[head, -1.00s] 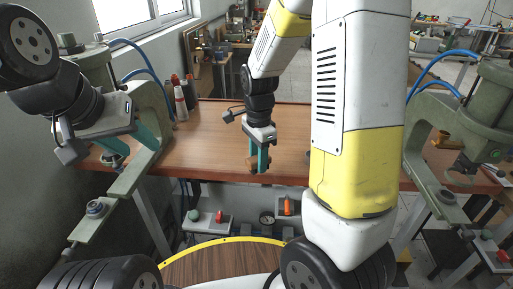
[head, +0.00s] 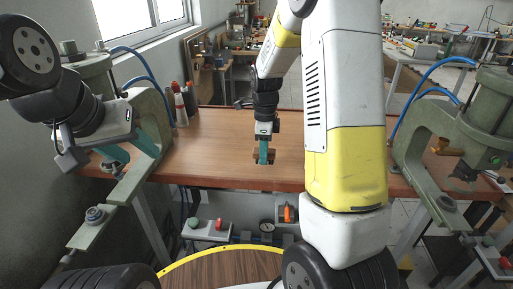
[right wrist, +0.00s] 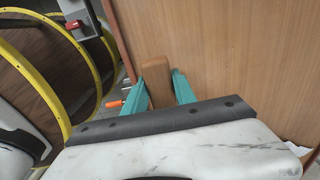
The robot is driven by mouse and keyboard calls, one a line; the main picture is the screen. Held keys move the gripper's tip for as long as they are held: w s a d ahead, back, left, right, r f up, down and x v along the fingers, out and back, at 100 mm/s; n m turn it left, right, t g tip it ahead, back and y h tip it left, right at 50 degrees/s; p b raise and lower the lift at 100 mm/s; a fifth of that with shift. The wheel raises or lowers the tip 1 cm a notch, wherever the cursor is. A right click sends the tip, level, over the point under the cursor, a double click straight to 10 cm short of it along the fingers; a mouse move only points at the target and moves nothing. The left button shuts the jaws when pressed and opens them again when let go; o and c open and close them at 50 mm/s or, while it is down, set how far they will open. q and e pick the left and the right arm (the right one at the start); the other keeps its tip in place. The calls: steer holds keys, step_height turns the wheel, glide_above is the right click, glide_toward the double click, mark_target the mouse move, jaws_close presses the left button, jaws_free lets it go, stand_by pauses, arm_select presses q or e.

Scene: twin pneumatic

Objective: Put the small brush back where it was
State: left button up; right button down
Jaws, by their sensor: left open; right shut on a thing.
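The small brush, seen as a brown wooden block (right wrist: 155,82), is between the teal fingers of my right gripper (right wrist: 160,88) in the right wrist view. In the head view the right gripper (head: 264,156) points down near the front edge of the wooden table (head: 215,150), with brown parts of the brush (head: 271,157) showing beside its fingers. I cannot tell whether the brush touches the table; its bristles are hidden. My left gripper (head: 128,158) is open and empty at the left, beside the green press frame.
Green presses with blue hoses stand at the left (head: 150,115) and right (head: 440,120). Several bottles (head: 183,100) stand at the table's back left. Below the front edge are a red switch (head: 219,224) and an orange-handled item (head: 288,214). The table's middle is clear.

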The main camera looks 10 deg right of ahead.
steer(key=w, duration=0.1)
steer(key=w+d, duration=0.1)
steer(key=shift+w+f, duration=0.2)
steer(key=shift+w, duration=0.2)
steer(key=shift+f, duration=1.65)
steer(key=shift+f, duration=0.2)
steer(key=c, duration=1)
jaws_free()
step_height(320, 180, up, 12)
steer(key=r, duration=0.1)
steer(key=s+r+n+t, duration=0.2)
steer(key=s+r+n, duration=0.1)
steer(key=s+n, duration=0.4)
steer(key=s+a+r+n+t+y, duration=0.1)
steer(key=s+r+n+t, duration=0.1)
steer(key=s+r+n, duration=0.2)
steer(key=s+a+r+n+t+y, duration=0.1)
steer(key=s+r+n+t, duration=0.1)
steer(key=s+n, duration=0.8)
steer(key=shift+s+a+r+n, duration=0.15)
steer(key=shift+s+r, duration=0.25)
steer(key=shift+s, duration=0.45)
steer(key=shift+s+d+r+n, duration=0.1)
steer(key=shift+s+r+n, duration=0.2)
steer(key=shift+s, duration=0.5)
